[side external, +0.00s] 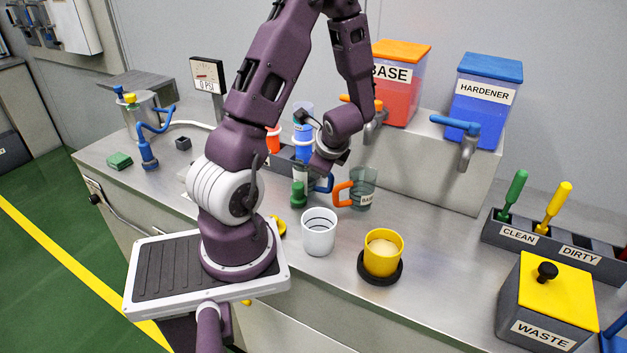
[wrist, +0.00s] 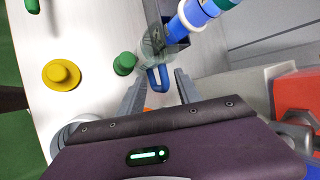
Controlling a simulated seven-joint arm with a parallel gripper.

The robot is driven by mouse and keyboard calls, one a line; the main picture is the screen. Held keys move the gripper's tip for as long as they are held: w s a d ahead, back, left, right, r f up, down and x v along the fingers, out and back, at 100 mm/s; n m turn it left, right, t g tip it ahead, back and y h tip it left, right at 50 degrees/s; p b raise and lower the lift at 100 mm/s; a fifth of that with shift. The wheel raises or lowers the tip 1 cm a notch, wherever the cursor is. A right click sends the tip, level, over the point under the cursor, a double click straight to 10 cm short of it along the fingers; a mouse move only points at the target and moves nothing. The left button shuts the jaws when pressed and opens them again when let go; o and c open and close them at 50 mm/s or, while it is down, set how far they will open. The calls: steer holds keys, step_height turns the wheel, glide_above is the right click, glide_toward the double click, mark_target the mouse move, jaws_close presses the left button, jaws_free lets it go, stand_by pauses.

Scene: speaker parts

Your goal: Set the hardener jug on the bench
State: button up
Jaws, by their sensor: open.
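The hardener jug shows in the wrist view as a clear body (wrist: 149,50) with a blue handle (wrist: 158,78). In the side view its blue handle (side external: 325,185) shows below my wrist, and my arm hides part of the jug. My gripper (wrist: 160,88) is open and empty, its two fingers on either side of the blue handle. I cannot tell whether they touch it. The jug seems to stand beside the grey rack; what is under it is unclear. The steel bench (side external: 340,285) has bare room at the front.
A clear jug with an orange handle (side external: 343,194) stands just right of the gripper. A white cup (side external: 319,232) and a yellow cup (side external: 383,253) stand in front. A green piece (wrist: 124,64) is close to the jug. Blue HARDENER (side external: 482,105) and red BASE (side external: 400,90) tanks stand behind.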

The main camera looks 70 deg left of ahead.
steer(key=shift+t, duration=0.3)
steer(key=x, duration=0.4)
steer(key=w+x, duration=0.1)
steer(key=x, duration=0.2)
steer(key=shift+d+f, duration=0.15)
steer(key=shift+d, duration=0.05)
jaws_close()
